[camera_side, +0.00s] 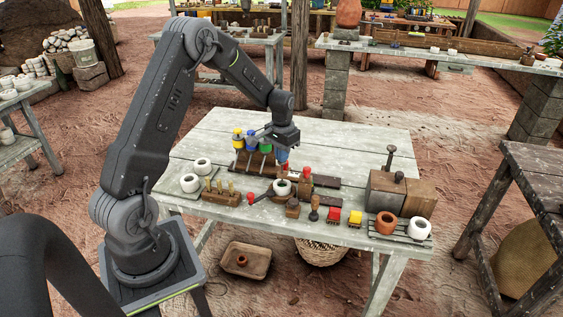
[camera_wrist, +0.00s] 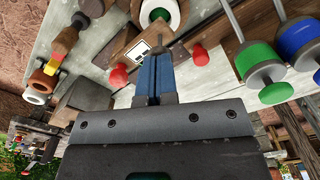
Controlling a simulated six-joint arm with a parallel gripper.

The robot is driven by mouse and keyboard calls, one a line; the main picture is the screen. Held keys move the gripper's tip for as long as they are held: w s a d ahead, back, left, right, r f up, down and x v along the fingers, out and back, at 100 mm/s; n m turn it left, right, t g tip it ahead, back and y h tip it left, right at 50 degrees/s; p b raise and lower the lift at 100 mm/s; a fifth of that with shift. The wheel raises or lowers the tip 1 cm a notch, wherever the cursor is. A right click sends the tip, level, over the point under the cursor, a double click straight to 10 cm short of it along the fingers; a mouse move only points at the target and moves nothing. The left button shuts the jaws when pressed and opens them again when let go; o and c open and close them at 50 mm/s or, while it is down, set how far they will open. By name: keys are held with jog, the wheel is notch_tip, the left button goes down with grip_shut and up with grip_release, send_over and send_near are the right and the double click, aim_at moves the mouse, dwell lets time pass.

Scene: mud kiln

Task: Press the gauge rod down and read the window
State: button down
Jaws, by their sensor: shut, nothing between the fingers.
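My gripper (camera_side: 283,167) points down over the middle of the table, its two blue fingers shut together with nothing between them; the fingers also show in the wrist view (camera_wrist: 155,62). In the wrist view a small white window with dark marks (camera_wrist: 137,50) sits on a brown wooden block just left of the fingertips. A red knob (camera_wrist: 119,76) lies left of the fingers and another red knob (camera_wrist: 200,55) lies right of them. I cannot tell which part is the gauge rod, nor whether the fingertips touch anything. A white cup with a green inside (camera_side: 282,187) stands by the block.
Yellow, blue and green capped cylinders (camera_side: 252,142) stand behind, close to my gripper. A wooden box with an upright dark rod (camera_side: 390,158) stands at the right. An orange pot (camera_side: 387,223) and white cup (camera_side: 419,229) sit on a slatted rack. The table's back right is clear.

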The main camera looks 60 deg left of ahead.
jog(key=shift+f, duration=1.35)
jog(key=shift+r, duration=4.45)
